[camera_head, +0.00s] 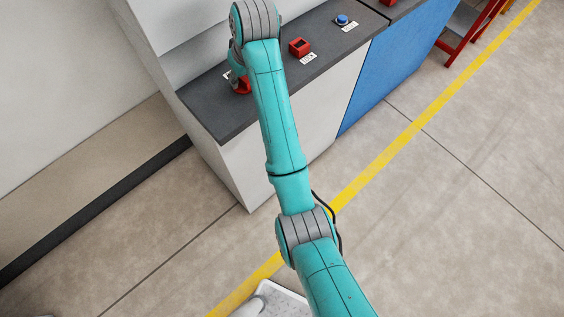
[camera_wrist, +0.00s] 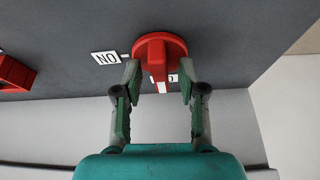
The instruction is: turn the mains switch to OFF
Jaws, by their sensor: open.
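The mains switch (camera_wrist: 160,48) is a round red knob with a raised bar handle, on the dark grey top in the wrist view. Its bar points down the picture, with a white mark at its lower end. A white label (camera_wrist: 105,57) left of the knob reads ON, upside down. A second label (camera_wrist: 173,78) shows behind the bar, mostly hidden. My gripper (camera_wrist: 160,73) is open, one finger on each side of the bar; I cannot tell whether either touches it. In the head view the red switch (camera_head: 242,87) shows low beside my arm, partly hidden.
A red box-shaped control (camera_head: 300,47) and a blue button (camera_head: 342,20) stand farther along the dark counter (camera_head: 225,122), with labels. The red control also shows at left in the wrist view (camera_wrist: 14,73). A pale wall panel rises behind the counter.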

